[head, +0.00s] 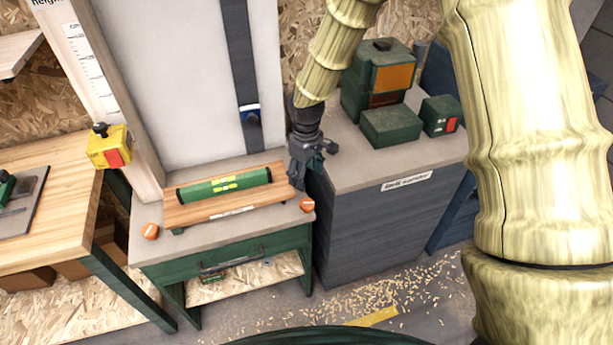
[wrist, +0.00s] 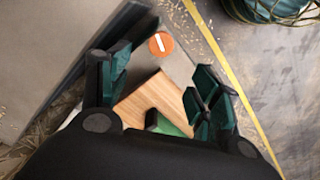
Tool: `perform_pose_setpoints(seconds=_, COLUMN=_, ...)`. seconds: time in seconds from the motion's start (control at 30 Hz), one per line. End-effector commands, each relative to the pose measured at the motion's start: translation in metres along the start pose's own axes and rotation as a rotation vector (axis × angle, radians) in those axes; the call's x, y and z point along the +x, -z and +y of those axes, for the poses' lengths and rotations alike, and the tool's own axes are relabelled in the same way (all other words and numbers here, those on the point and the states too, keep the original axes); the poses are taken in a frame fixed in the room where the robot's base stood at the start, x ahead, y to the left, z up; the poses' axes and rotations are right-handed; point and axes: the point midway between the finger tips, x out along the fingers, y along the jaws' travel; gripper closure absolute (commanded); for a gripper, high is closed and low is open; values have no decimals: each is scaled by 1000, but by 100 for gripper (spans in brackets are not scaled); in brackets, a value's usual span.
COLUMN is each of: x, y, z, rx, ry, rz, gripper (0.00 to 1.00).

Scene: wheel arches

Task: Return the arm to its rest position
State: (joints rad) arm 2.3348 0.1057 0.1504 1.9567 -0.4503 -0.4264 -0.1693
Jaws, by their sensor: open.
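My gripper (head: 312,165) hangs at the end of my pale, ringed arm, just right of the wooden board on the small bench and beside the grey cabinet. In the wrist view my gripper (wrist: 162,88) has its dark teal fingers spread wide, with nothing between them. Behind the fingers show part of the wooden board (wrist: 148,97) and a bit of green. My upper arm crosses the right of the head view and hides what is behind it.
A green level-like bar (head: 225,185) lies on the wooden board (head: 190,212), between two orange discs (head: 150,232) (head: 307,205). A cabinet labelled belt sander (head: 370,225) bears a green machine (head: 375,80). A yellow box with a red button (head: 108,147) is at left. Shavings litter the floor.

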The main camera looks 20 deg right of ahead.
Motion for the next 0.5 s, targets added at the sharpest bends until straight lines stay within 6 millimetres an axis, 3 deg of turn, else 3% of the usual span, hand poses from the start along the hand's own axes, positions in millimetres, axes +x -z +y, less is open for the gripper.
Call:
perform_pose_setpoints(seconds=0.4, x=1, y=0, z=0, rx=1, ry=1, rz=0, gripper=37)
perform_pose_setpoints(seconds=0.5, x=11, y=-5, z=-5, rx=9, ry=10, rz=-1, gripper=37)
